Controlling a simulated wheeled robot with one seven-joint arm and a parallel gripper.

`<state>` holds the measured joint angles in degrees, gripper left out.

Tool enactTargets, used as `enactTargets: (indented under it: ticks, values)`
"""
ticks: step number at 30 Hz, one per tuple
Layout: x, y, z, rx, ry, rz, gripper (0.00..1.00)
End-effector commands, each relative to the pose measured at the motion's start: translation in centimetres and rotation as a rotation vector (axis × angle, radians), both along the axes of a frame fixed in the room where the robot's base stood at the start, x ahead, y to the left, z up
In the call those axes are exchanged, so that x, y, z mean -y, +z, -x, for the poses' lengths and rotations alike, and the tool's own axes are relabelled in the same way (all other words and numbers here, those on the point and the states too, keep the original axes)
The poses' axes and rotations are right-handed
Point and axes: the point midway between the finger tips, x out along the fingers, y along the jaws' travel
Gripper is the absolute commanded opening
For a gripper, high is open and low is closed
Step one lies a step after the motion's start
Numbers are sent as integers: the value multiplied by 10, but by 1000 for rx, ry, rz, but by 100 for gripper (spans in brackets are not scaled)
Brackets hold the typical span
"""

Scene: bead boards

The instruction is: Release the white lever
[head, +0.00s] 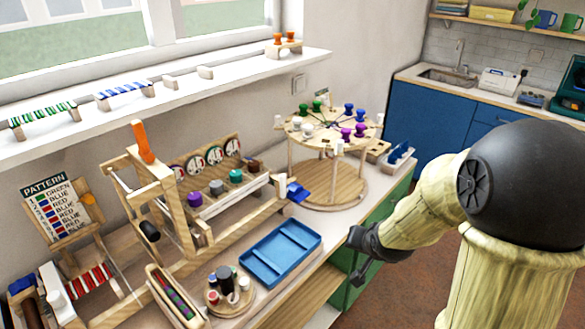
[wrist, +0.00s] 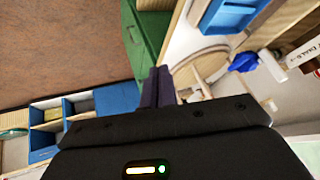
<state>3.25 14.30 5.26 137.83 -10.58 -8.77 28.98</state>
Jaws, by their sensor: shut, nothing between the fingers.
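A white upright piece (head: 50,282) stands at the far left of the bench in the head view, beside a small frame of red and white beads (head: 88,282). It looks like the white lever, but I cannot tell for certain. My gripper (head: 358,276) is in front of the bench's right part, well to the right of that piece and apart from it. In the wrist view my gripper (wrist: 158,88) shows dark fingers close together with nothing between them. The white piece does not show clearly in the wrist view.
A blue tray (head: 281,252) lies near the bench's front edge. A wooden frame with an orange handle (head: 142,142) stands left of it. A round wooden stand (head: 330,184) with coloured pegs is behind my gripper. A green cabinet (head: 343,290) is below. The floor (head: 425,285) is clear.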

Motion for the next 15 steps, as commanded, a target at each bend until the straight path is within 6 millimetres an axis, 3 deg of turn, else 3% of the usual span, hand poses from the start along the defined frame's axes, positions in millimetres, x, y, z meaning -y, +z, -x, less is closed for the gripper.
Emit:
enactTargets:
  ticks: [3,9,15]
  values:
    - [-16,1,-44,117,-55,-141,0]
    - [-56,5,-111,303,-126,-513,0]
    - [-93,17,-151,396,-158,-976,0]
